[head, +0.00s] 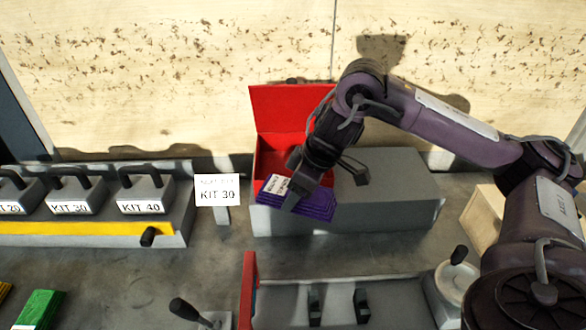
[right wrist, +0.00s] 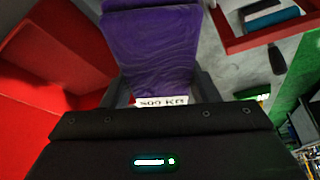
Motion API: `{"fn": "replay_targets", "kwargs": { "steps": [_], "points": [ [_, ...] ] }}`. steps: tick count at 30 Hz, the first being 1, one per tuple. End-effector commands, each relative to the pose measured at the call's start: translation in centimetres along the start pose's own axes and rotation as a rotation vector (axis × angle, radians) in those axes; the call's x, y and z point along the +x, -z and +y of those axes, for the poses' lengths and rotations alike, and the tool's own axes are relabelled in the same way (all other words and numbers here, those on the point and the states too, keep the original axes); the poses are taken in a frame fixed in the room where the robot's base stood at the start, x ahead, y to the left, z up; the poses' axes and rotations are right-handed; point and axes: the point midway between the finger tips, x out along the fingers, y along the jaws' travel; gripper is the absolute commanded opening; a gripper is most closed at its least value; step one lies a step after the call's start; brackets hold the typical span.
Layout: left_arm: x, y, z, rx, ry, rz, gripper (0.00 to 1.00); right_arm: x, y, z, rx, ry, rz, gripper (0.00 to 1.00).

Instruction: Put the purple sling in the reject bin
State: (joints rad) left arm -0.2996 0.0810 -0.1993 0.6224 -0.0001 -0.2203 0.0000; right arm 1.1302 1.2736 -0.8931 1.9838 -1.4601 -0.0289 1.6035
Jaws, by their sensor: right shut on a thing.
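The purple sling (head: 318,206) is a folded, flat bundle with a white label. My right gripper (head: 298,184) is shut on it and holds it at the front of the open red bin (head: 283,142), overlapping the bin's lower front in the head view. In the right wrist view the sling (right wrist: 160,48) sits between the fingers, and the red bin (right wrist: 60,50) lies to the left. I cannot tell whether the sling touches the bin. No marking naming the reject bin is readable. My left gripper is not in view.
A grey block (head: 390,190) stands right of the bin. A "KIT 30" sign (head: 217,189) stands left of it, beside a rack of handled weights (head: 145,193). A grey fixture with a red end (head: 248,290) lies in front. A green sling (head: 40,308) lies at front left.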

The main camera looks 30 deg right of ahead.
Motion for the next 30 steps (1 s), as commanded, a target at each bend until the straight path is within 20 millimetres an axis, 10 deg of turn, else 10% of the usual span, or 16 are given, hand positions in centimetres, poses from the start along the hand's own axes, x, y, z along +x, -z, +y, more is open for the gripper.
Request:
{"fn": "replay_targets", "kwargs": {
  "steps": [18,30],
  "points": [
    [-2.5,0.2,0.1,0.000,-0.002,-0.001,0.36,1.8,5.0,12.4,0.002,0.001,0.003,0.23],
    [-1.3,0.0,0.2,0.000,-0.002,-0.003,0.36,5.2,4.4,14.4,0.000,0.001,0.001,0.23]
  ]
}}
